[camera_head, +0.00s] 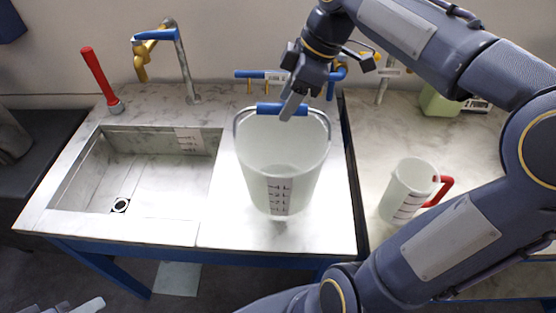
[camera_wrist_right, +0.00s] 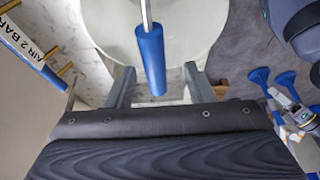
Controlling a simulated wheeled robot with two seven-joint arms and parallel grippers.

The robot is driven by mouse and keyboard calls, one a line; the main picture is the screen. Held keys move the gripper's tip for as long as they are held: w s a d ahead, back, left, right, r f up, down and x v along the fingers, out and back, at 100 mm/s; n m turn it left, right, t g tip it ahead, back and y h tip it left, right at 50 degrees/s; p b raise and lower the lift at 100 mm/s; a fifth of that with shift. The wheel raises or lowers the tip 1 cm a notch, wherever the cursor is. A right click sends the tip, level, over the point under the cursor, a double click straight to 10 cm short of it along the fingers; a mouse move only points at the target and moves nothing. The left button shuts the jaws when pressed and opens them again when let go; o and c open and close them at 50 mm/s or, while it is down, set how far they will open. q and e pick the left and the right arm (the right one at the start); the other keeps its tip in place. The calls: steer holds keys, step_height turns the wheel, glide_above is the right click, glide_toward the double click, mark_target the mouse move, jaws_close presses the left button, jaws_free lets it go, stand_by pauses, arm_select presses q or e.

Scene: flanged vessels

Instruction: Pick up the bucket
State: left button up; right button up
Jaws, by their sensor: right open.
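The bucket (camera_head: 270,153) is white and translucent with a dark level scale. It appears to stand upright on the counter right of the sink. Its wire handle is raised, with a blue grip (camera_head: 268,108) across the top. My right gripper (camera_head: 290,103) is open at the right part of that grip. In the right wrist view the blue grip (camera_wrist_right: 150,62) lies between the two spread fingers of my right gripper (camera_wrist_right: 158,70), with gaps on both sides. The bucket's round opening (camera_wrist_right: 105,25) shows beyond it. Only grey finger tips of my left gripper (camera_head: 80,306) show at the bottom left edge.
A sink basin (camera_head: 150,185) with a tap (camera_head: 180,60) and a red-handled tool (camera_head: 98,75) is at left. Blue valves (camera_head: 262,75) sit behind the bucket. A jug (camera_head: 405,188) with a red handle stands on the right counter, a green container (camera_head: 438,103) farther back.

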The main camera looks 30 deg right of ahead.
steer(key=x, duration=0.4)
steer(key=shift+w+d+f+p, duration=0.15)
steer(key=shift+w+f+p, duration=0.2)
steer(key=shift+w+a+f, duration=0.1)
steer(key=shift+a+f, duration=0.1)
steer(key=shift+f, duration=0.35)
jaws_close()
